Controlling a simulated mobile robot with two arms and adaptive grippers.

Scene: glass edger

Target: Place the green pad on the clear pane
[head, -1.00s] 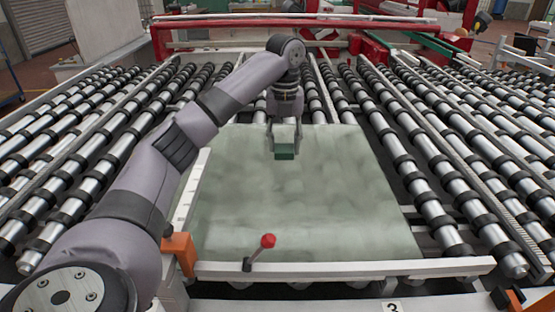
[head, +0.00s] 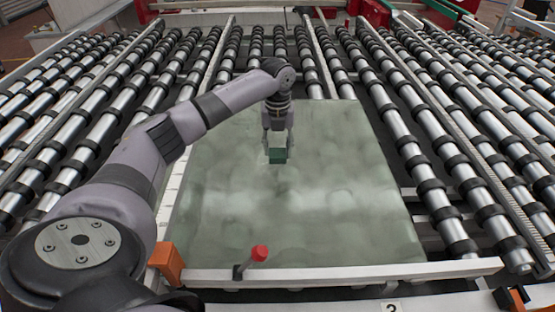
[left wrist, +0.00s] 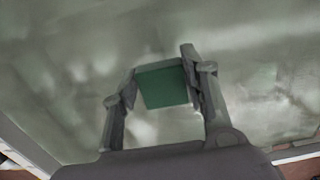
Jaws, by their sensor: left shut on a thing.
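The green pad (head: 277,156) is a small dark green block. My left gripper (head: 277,147) is shut on it, and the pad shows between the two fingers in the left wrist view (left wrist: 163,84). The clear pane (head: 300,215) is a large greenish sheet lying across the rollers, and it fills most of the left wrist view (left wrist: 250,100). The gripper and pad are over the far half of the pane. I cannot tell whether the pad touches the pane. My right gripper is not in view.
A white rail (head: 340,273) runs along the pane's near edge, with a red-knobbed lever (head: 259,254) and an orange block (head: 166,262) at its left. Rows of rollers (head: 440,205) lie on both sides. Most of the pane's surface is bare.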

